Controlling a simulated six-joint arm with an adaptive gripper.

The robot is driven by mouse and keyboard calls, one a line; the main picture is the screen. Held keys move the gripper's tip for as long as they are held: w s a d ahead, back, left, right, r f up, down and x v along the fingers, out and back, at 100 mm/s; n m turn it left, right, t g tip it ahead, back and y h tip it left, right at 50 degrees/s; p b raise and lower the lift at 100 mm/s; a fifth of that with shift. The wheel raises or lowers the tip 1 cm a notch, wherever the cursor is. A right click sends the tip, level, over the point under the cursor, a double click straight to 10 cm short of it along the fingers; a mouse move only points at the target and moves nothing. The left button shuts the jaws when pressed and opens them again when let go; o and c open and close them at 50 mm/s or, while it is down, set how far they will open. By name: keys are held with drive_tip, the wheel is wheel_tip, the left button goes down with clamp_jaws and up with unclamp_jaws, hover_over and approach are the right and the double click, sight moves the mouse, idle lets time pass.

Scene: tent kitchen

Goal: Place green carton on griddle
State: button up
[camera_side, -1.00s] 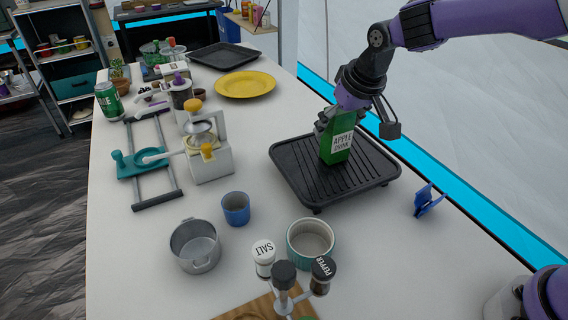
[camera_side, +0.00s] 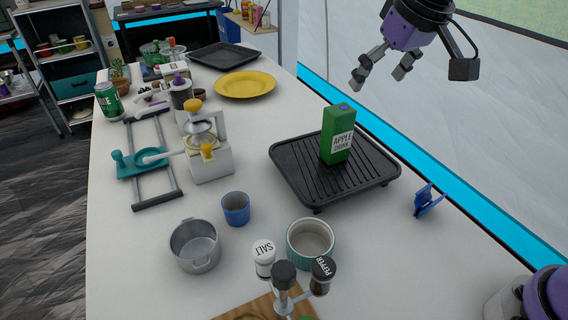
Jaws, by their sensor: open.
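The green carton (camera_side: 337,134), labelled "APPLE DRINK", stands upright on the black ridged griddle (camera_side: 294,182). It rests toward the back middle of the ridged surface. My gripper (camera_side: 378,78) is open and empty. It hangs above and to the right of the carton, clear of it, with its fingers pointing down and left.
A blue clip (camera_side: 427,200) lies right of the griddle. A ramekin (camera_side: 310,243), a blue cup (camera_side: 236,208), a metal pot (camera_side: 195,246) and salt and pepper shakers stand in front. A white juicer (camera_side: 208,158) stands left. A yellow plate (camera_side: 245,85) lies behind.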

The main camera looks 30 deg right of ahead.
drive_tip(key=s+d+f, duration=0.2)
drive_tip(key=s+d, duration=0.1)
drive_tip(key=s, duration=0.4)
drive_tip(key=s+d+f+t, duration=0.1)
drive_tip(key=s+d+f, duration=0.1)
drive_tip(key=s, duration=0.6)
drive_tip(key=shift+d+f, duration=0.4)
